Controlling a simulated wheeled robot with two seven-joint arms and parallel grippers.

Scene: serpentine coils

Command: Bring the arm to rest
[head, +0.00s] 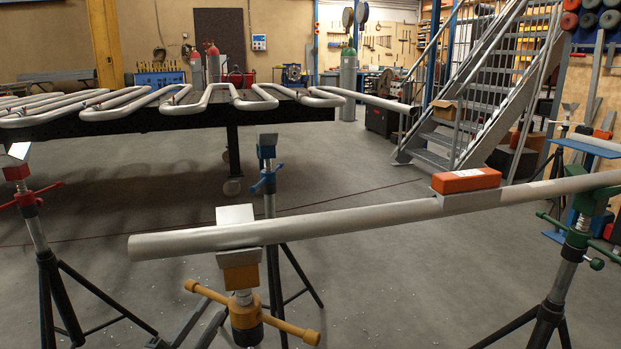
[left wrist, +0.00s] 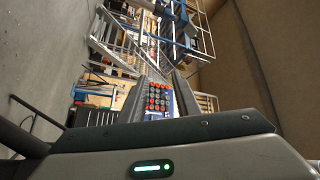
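My left gripper (left wrist: 160,82) shows in the left wrist view, its two dark fingers apart with only far background between them. I cannot make out either gripper in the head view. A long grey pipe (head: 340,222) lies across the yellow stand (head: 243,280) and the green stand (head: 577,240) in the head view. An orange block (head: 466,181) sits on a grey angled piece on top of the pipe.
A red stand (head: 38,225) and a blue stand (head: 268,190) stand empty nearby. A dark table (head: 190,121) behind carries serpentine coils (head: 130,103). A metal staircase (head: 480,90) rises at the back right. Open floor lies between the table and the pipe.

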